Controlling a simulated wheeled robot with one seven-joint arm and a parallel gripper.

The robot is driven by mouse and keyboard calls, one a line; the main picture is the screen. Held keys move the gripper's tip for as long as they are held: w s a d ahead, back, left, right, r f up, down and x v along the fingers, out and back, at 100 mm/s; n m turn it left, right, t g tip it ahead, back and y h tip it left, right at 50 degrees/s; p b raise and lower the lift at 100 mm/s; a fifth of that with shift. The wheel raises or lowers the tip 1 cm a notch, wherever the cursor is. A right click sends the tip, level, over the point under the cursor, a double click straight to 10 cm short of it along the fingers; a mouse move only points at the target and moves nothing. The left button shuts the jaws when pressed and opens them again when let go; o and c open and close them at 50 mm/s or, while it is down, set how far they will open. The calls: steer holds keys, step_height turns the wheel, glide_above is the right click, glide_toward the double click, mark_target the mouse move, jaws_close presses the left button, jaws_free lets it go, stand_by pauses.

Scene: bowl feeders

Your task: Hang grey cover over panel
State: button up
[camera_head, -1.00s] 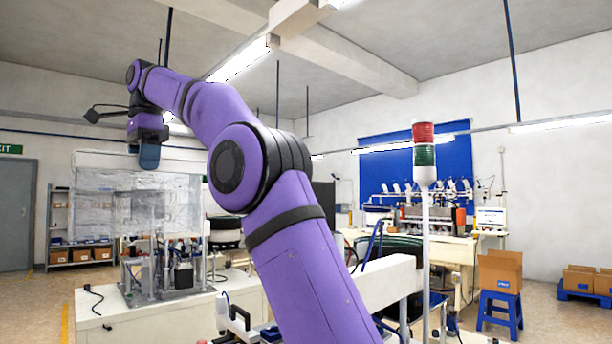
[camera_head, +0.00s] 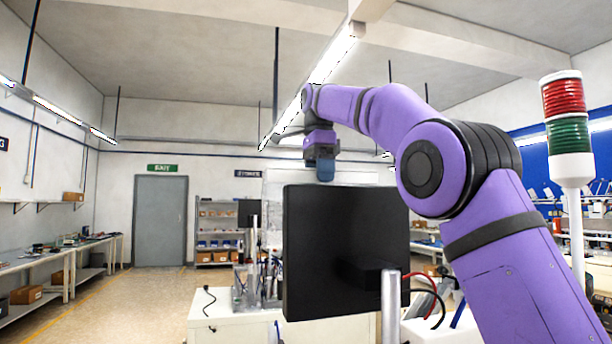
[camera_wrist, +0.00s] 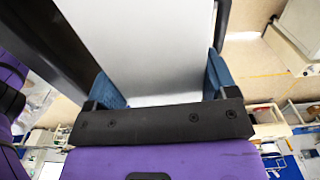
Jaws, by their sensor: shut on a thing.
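My gripper (camera_head: 325,170) is up in the middle of the head view, just above the top edge of a black panel (camera_head: 345,250) as seen there; the depth between them is unclear. In the wrist view my gripper (camera_wrist: 160,72) has its blue fingers on either side of the light grey cover (camera_wrist: 150,45) and is shut on it. The cover runs up out of the wrist view. I cannot make it out for sure in the head view, where the panel hides the area below the fingers. The panel stands upright on a grey post.
A red and green signal tower (camera_head: 568,130) stands at the right. Red and black cables (camera_head: 432,290) hang beside the panel's post. A white bench (camera_head: 215,318) stands behind the panel. Workbenches (camera_head: 62,275) line the left wall, with open floor before the grey door (camera_head: 160,222).

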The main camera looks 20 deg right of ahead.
steer(key=shift+s+d, duration=0.2)
steer(key=shift+s, duration=0.8)
steer(key=shift+s+a, duration=0.15)
steer(key=shift+s, duration=6.25)
steer(key=shift+f, duration=1.6)
steer(key=o, duration=1.3)
steer(key=shift+f, duration=0.1)
steer(key=shift+o, duration=0.2)
steer(key=shift+r, duration=3.8)
